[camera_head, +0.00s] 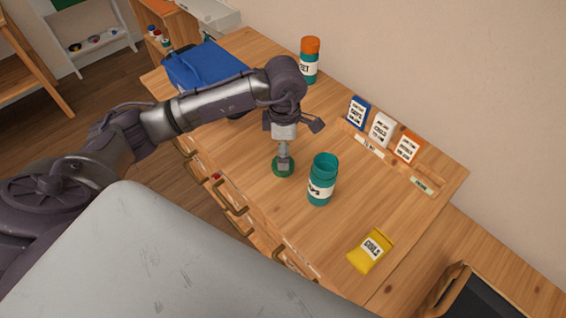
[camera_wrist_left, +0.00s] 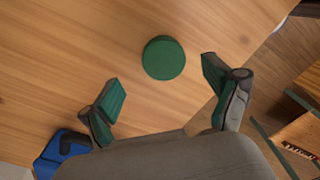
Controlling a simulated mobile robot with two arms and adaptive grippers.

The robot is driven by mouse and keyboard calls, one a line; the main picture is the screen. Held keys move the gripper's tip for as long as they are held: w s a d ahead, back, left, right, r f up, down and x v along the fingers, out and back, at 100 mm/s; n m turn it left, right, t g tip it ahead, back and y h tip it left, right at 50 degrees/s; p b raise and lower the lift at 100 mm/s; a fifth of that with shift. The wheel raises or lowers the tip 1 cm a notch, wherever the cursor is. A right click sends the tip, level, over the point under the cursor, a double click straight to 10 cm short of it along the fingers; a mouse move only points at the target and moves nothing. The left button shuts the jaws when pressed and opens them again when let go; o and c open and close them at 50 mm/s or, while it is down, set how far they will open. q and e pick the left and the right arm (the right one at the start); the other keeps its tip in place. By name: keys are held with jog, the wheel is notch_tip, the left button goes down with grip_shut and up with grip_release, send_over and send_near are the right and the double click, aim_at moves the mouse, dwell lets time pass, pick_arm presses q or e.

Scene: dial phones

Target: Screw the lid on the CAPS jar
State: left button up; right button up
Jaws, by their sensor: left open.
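The CAPS jar (camera_head: 321,182) is teal and stands upright and uncapped on the wooden desk; its label is partly readable. A round green lid (camera_head: 283,167) lies flat on the desk just left of the jar, near the front edge. It also shows in the left wrist view (camera_wrist_left: 163,58), uncovered and apart from both fingers. My left gripper (camera_head: 284,158) points down above the lid and partly hides it in the head view. In the left wrist view its fingers (camera_wrist_left: 164,90) are spread wide with nothing between them. My right gripper is not in view.
A teal jar with an orange lid (camera_head: 310,62) stands at the back. A blue case (camera_head: 205,66) lies at the left end. Blue, white and orange boxes (camera_head: 382,130) line the wall side. A yellow packet (camera_head: 370,251) lies right of the jar. Drawer handles (camera_head: 231,196) protrude in front.

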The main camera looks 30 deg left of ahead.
pick_arm(q)
jog(key=shift+s+f+p, duration=0.1)
jog(key=shift+f+p, duration=0.2)
jog(key=shift+f, duration=0.05)
jog(key=f, duration=0.1)
jog(key=f+p, duration=0.1)
jog(key=f, duration=0.1)
jog(key=shift+s+f, duration=0.2)
jog(key=shift+f, duration=0.55)
jog(key=c, duration=0.8)
